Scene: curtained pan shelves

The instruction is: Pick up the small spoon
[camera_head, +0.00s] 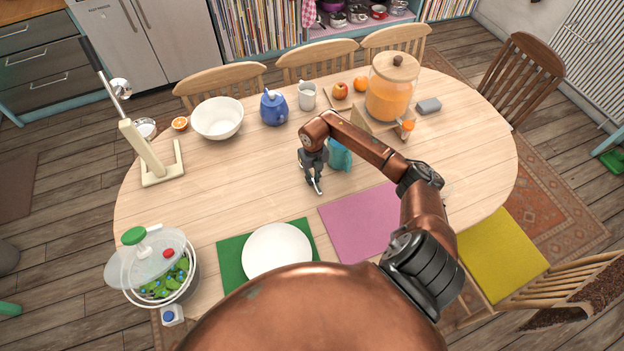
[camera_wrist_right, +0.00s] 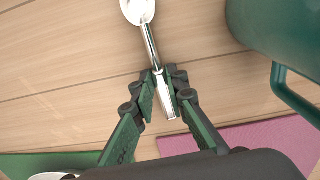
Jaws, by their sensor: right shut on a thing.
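The small spoon (camera_wrist_right: 150,45) is silver. In the right wrist view its bowl points to the top and its handle runs down between my right gripper's fingers (camera_wrist_right: 163,95). The fingers are shut on the handle. In the head view the right gripper (camera_head: 315,182) points down over the middle of the table, with part of the spoon (camera_head: 318,188) showing at its tips. I cannot tell whether the spoon touches the table. My left gripper is not in view.
A teal mug (camera_head: 340,155) stands close beside the right gripper; it also shows in the wrist view (camera_wrist_right: 285,35). A pink mat (camera_head: 355,225) and a white plate (camera_head: 277,250) lie nearer. A juice dispenser (camera_head: 391,95) stands behind. The table left of the gripper is clear.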

